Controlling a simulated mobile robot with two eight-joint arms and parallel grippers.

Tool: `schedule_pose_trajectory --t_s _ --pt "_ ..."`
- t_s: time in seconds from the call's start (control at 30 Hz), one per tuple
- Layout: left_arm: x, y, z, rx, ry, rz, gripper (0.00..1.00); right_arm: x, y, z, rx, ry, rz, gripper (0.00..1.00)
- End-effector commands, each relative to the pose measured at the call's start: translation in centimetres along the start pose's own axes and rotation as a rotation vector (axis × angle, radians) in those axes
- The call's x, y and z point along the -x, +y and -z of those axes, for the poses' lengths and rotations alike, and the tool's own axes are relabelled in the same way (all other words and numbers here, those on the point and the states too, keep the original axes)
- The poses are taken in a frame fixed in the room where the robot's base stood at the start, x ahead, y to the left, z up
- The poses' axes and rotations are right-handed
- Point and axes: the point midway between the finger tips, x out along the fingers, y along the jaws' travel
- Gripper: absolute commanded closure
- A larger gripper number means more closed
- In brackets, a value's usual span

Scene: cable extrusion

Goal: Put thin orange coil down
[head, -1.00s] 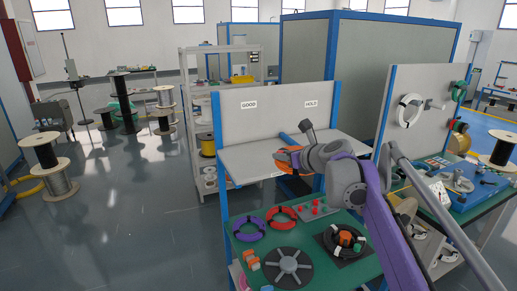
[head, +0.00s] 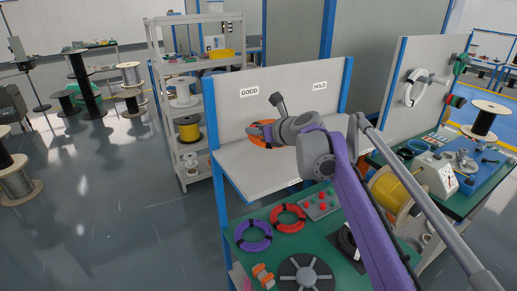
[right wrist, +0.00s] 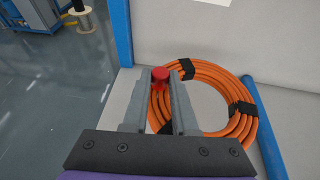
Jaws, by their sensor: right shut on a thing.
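The orange coil (head: 258,141), tied with black straps, is at the white shelf (head: 237,166) below the GOOD label (head: 249,92). My right gripper (head: 262,131) is at the coil's left side, shut on it. In the right wrist view the coil (right wrist: 212,72) lies to the right of the fingers (right wrist: 161,88) and partly behind them. A small red piece (right wrist: 160,75) shows between the fingertips. I cannot tell whether the coil's whole underside touches the shelf. My left gripper is not in view.
The HOLD label (head: 320,85) marks the shelf's right half. On the green table below lie a purple coil (head: 253,236), a red coil (head: 288,217) and a plate with red parts (head: 322,204). A grey rack (head: 155,85) stands left. A blue bar (right wrist: 262,125) lies beside the coil.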

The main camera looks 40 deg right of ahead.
Motion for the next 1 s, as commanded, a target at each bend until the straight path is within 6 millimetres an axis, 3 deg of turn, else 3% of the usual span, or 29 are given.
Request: schedule_pose_trajectory --t_s 0.5,0.9,0.93,1.0 --pt "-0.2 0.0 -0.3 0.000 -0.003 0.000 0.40 -2.4 0.0 5.8 0.000 -0.001 0.001 1.00" --pt "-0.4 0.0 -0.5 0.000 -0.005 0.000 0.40 -2.6 0.1 6.3 0.000 0.000 0.000 1.00" --pt "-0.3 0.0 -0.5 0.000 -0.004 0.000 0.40 -2.6 0.1 6.3 0.000 0.000 0.000 0.69" --pt "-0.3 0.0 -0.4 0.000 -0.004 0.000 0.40 -2.6 0.1 6.2 0.000 0.000 0.000 0.56"
